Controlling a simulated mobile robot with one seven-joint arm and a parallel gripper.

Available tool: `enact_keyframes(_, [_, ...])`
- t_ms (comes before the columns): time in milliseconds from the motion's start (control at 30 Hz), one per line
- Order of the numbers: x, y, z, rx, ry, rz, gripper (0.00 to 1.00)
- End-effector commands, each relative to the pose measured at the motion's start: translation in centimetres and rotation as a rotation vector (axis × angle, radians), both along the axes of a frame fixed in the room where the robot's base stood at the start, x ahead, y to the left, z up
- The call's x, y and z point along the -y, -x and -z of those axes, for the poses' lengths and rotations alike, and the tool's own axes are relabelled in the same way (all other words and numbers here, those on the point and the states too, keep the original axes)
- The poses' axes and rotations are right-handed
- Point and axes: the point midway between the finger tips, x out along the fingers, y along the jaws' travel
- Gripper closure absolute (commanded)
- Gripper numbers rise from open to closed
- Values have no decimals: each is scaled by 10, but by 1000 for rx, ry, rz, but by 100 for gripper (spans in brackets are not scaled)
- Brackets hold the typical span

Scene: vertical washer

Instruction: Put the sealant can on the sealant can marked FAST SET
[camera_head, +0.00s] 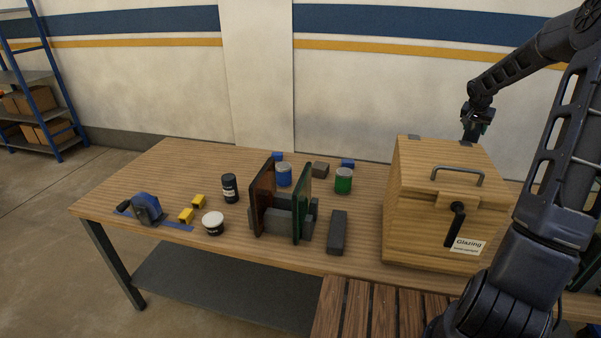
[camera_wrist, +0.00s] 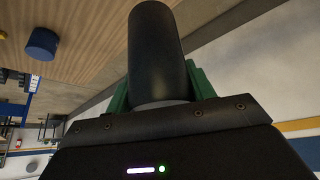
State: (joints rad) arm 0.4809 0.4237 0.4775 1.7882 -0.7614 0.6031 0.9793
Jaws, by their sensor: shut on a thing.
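My gripper (camera_head: 474,131) is raised behind the wooden box at the right, and in the wrist view (camera_wrist: 160,88) its green fingers are shut on a dark cylindrical can (camera_wrist: 156,45). I take this to be the sealant can; no label shows on the visible side. A black can (camera_head: 230,188) with a pale label stands upright left of the racked panels. Its lettering is too small to read, so I cannot confirm FAST SET. The held can is well apart from it.
A wooden box (camera_head: 420,220) with a handle and "Glazing" label stands at the right. A rack holds brown and green panels (camera_head: 302,205). Blue (camera_head: 284,176) and green (camera_head: 343,182) cans, a white-lidded tub (camera_head: 213,224), yellow blocks (camera_head: 186,215) and a blue tape dispenser (camera_head: 147,207) are around.

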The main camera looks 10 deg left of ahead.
Motion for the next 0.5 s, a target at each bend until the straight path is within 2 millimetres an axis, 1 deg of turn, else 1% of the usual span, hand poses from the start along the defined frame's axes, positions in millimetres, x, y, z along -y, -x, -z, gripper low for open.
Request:
enact_keyframes(33, [-22, -8, -2, 1, 1, -30, 88])
enact_keyframes(167, [-72, -23, -7, 2, 1, -99, 88])
enact_keyframes(200, [-87, -27, -9, 2, 1, -119, 88])
enact_keyframes(367, [-151, -40, -17, 3, 4, -203, 88])
enact_keyframes(400, [-168, -42, -18, 3, 4, -224, 88])
enact_keyframes(467, [-192, -45, -20, 3, 4, -257, 88])
enact_keyframes(500, [-209, -46, -22, 4, 4, -278, 88])
